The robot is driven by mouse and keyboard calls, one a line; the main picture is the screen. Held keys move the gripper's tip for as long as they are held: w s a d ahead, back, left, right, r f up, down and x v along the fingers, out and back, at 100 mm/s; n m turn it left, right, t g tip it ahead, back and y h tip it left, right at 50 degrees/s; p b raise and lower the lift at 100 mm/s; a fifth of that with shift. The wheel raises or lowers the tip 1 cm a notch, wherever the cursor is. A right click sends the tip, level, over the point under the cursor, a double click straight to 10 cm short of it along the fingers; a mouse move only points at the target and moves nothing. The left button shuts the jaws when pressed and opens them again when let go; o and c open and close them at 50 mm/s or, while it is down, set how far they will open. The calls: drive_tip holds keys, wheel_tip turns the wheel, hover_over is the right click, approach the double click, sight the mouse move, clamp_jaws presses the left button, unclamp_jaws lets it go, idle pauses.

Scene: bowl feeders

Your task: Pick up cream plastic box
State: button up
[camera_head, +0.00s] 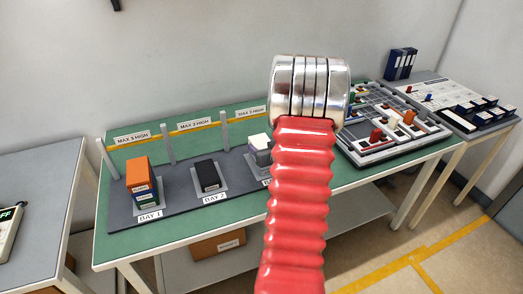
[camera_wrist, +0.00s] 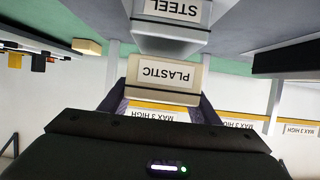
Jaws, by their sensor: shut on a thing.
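The cream plastic box (camera_wrist: 165,78), labelled PLASTIC, is in the middle of the wrist view, which looks upside down. My gripper (camera_wrist: 162,100) has its dark fingers at the two sides of this box and is shut on it. A grey box labelled STEEL (camera_wrist: 168,42) is right beside it in the picture; I cannot tell if the two touch. In the head view, a pale box (camera_head: 259,141) tops a grey stack in the third bay, partly hidden by my red arm. My gripper is hidden there.
An orange-topped stack (camera_head: 139,174) stands in bay 1 and a black box (camera_head: 208,175) in bay 2, with grey posts (camera_head: 168,143) behind. A crowded parts tray (camera_head: 371,156) lies to the right. A small cream block (camera_wrist: 87,46) shows in the wrist view.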

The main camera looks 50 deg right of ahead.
sight(262, 144)
wheel_tip(262, 144, up, 8)
drive_tip(key=shift+r, duration=0.2)
drive_tip(key=shift+w+a, duration=0.1)
idle(0.7)
